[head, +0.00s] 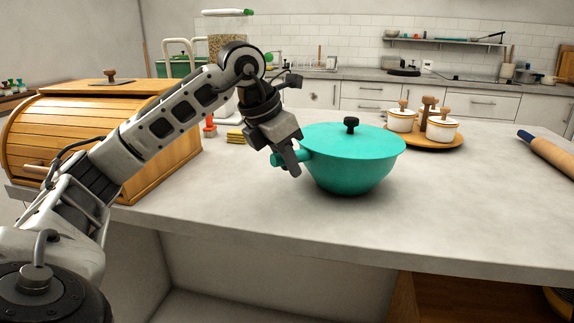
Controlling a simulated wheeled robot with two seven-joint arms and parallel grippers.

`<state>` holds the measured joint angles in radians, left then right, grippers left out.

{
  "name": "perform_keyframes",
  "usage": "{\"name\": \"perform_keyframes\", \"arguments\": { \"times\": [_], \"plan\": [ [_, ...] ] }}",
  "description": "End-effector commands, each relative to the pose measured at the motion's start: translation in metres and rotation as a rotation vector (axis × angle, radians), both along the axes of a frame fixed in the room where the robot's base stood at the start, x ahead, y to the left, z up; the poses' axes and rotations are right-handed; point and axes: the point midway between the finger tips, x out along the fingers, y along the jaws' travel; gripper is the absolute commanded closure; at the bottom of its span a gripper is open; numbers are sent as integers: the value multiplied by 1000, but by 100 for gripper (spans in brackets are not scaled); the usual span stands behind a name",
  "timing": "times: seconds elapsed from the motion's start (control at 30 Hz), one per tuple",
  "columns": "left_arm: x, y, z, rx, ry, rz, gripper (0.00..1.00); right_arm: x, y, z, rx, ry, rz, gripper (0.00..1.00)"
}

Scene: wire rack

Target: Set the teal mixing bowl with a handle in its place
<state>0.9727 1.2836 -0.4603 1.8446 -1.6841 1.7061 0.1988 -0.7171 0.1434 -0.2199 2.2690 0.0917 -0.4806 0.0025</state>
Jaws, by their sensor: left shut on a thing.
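The teal mixing bowl (348,172) is near the middle of the counter, upright, with a teal lid and a black knob on top. Its handle (276,160) sticks out to the left. My left gripper (291,163) comes down from the upper left and is shut on that handle, its fingers hiding part of it. I cannot tell whether the bowl rests on the counter or is just above it. My right gripper is not in view.
A wooden bread box (150,150) stands at the left. Lidded white pots (442,130) sit on a round wooden tray (425,143) behind the bowl. A rolling pin (552,155) lies at the far right. The counter (460,210) right of the bowl is clear.

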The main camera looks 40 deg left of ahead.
Motion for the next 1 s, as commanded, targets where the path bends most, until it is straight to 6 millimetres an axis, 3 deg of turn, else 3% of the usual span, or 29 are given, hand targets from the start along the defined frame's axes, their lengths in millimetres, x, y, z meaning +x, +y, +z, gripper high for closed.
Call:
{"name": "perform_keyframes", "arguments": {
  "times": [0.17, 0.2, 0.27, 0.67, 1.0],
  "plan": [
    [0, 0, 1, 0, -2, 0, 100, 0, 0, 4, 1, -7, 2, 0],
    [-1, 0, -2, 0, 7, -1, 75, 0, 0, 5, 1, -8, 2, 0],
    [-1, 0, -2, 0, 7, -1, 58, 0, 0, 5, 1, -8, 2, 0],
    [-3, 0, 8, 0, 2, 0, 58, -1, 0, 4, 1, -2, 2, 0],
    [-30, 7, 72, 0, -2, 0, 58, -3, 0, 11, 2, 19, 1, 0]
  ]
}}
